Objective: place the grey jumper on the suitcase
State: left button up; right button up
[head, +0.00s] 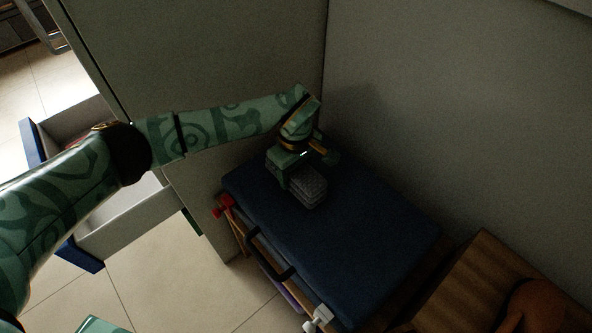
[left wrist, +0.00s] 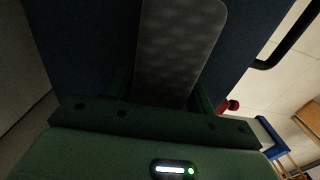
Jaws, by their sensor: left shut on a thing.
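The grey jumper (head: 311,190) is a small folded bundle over the far part of the dark blue suitcase (head: 345,245). My left gripper (head: 303,171) is shut on the jumper from above, its fingers on either side. In the left wrist view the jumper (left wrist: 180,45) lies between the fingers, with the blue suitcase (left wrist: 80,45) behind it. I cannot tell whether the jumper touches the suitcase lid. The suitcase lies flat, its black handle (head: 268,257) on the near left side. My right gripper is not seen.
Grey walls (head: 450,110) close in behind and right of the suitcase. An open drawer (head: 130,220) with a blue front is at left. A wooden surface (head: 470,285) with a brown object (head: 545,305) is at lower right. The near suitcase lid is clear.

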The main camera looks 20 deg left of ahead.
pick_arm(q)
jog(key=shift+f, duration=0.1)
jog(key=o, duration=1.2)
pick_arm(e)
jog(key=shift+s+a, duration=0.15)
pick_arm(q)
notch_tip(320, 180, up, 4)
jog(key=shift+w+f+p, duration=0.1)
jog(key=shift+p, duration=0.75)
notch_tip(320, 180, up, 8)
jog(key=p, duration=0.3)
jog(key=shift+r, duration=0.25)
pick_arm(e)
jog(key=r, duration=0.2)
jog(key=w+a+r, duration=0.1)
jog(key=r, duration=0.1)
